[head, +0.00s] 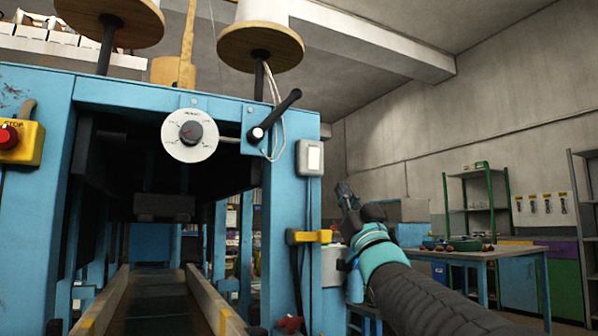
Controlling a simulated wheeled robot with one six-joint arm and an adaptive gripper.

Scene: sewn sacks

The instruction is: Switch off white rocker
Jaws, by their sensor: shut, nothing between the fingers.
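The white rocker (314,158) sits in a grey switch box on the right post of the blue machine (222,88). Its face is pale; I cannot tell which side is pressed in. My gripper (344,188) is to the right of the switch box and a little lower in the picture, apart from it. It is shut and empty, pointing up and left. My arm comes in from the bottom right. Nothing hides the rocker.
A black lever (275,115) and a white dial (190,134) are left of the switch. A yellow-black latch (310,237) juts out below it. A red stop button (8,137) is at far left. A blue workbench (478,256) stands behind my arm.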

